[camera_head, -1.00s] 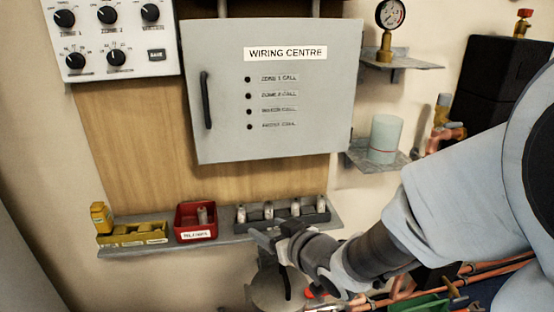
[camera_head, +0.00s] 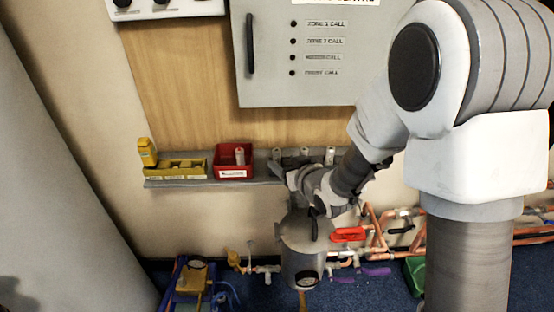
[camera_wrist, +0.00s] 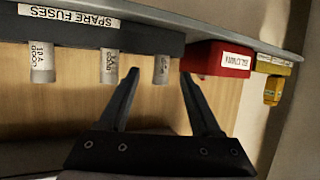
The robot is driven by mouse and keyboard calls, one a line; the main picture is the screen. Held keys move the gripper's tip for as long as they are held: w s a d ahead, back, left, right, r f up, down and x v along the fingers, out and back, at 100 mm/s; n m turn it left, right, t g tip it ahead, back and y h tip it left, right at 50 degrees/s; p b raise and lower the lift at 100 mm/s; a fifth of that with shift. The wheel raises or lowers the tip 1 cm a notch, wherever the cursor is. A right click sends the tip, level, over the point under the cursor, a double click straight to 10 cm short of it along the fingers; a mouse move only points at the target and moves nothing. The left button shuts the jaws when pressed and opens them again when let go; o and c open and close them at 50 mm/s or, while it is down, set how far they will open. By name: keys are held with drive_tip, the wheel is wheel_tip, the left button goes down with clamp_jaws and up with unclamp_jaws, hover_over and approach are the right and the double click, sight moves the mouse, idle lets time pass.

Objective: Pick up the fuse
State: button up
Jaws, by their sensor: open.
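Pale cylindrical fuses stand in a dark grey rack labelled "SPARE FUSES" (camera_wrist: 150,37) on a narrow wall shelf. The wrist view is upside down and shows three: an end fuse (camera_wrist: 161,69), a middle fuse (camera_wrist: 109,68) and another fuse (camera_wrist: 42,64). The head view also shows three, the end fuse (camera_head: 278,153) being nearest the red bin. My gripper (camera_wrist: 158,76) is open and empty, its fingertips on either side of that end fuse in the wrist picture. Contact and depth cannot be told. In the head view my gripper (camera_head: 280,168) is at the rack's front, partly hiding it.
A red labelled bin (camera_head: 233,173) holding one pale fuse (camera_head: 239,155) stands left of the rack. A yellow tray (camera_head: 190,172) and yellow bottle (camera_head: 147,152) are farther left. The wiring cabinet (camera_head: 300,85) is above; a grey canister (camera_head: 304,250) and copper pipes (camera_head: 380,235) are below.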

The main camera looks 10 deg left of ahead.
sight(278, 157)
drive_tip(key=shift+r+b+x, duration=0.1)
drive_tip(key=shift+b+x, duration=0.25)
drive_tip(key=shift+x, duration=0.95)
drive_tip(key=shift+r+b+x, duration=0.15)
drive_tip(key=shift+b+x, duration=0.2)
drive_tip(key=shift+x, duration=1)
drive_tip(key=shift+a, duration=0.15)
clamp_jaws()
